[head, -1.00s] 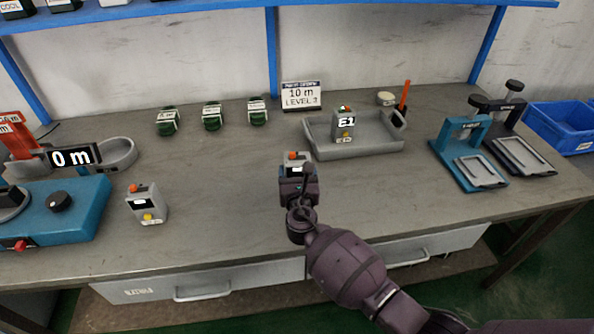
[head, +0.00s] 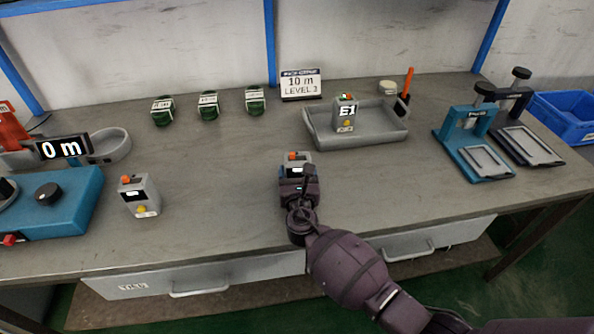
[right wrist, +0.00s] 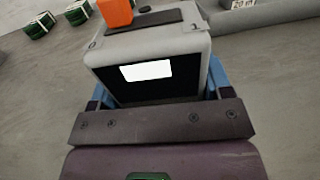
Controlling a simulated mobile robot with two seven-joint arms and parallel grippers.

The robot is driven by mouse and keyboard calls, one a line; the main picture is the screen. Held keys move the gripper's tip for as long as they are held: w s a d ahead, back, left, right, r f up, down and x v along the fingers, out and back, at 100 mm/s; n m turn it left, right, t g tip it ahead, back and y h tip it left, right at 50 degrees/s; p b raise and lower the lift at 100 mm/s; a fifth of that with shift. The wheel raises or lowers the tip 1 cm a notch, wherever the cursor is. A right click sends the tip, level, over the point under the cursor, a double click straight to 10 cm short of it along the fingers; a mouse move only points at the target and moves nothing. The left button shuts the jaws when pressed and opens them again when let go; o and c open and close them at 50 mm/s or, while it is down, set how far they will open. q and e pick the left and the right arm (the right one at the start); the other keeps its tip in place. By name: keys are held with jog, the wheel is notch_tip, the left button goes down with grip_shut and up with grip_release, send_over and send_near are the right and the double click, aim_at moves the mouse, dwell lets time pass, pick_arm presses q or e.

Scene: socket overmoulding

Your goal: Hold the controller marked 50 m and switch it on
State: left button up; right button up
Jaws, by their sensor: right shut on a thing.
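My right gripper (head: 298,188) is shut on a grey controller (head: 294,158) with an orange knob on top, near the middle of the bench. In the right wrist view this controller (right wrist: 150,50) sits upright between the blue finger pads, with a blank white screen on its dark face. No length mark on it can be read. A third controller (head: 345,112) stands in the grey tray (head: 380,139) and shows E1. My left gripper is out of view.
A sign (head: 301,85) reading "10 m LEVEL 3" stands at the back, beside several green coils (head: 209,106). A blue machine (head: 70,205) with a 0 m display (head: 63,148) is at the left. Teal and black presses (head: 470,140) stand at the right. The bench around my gripper is clear.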

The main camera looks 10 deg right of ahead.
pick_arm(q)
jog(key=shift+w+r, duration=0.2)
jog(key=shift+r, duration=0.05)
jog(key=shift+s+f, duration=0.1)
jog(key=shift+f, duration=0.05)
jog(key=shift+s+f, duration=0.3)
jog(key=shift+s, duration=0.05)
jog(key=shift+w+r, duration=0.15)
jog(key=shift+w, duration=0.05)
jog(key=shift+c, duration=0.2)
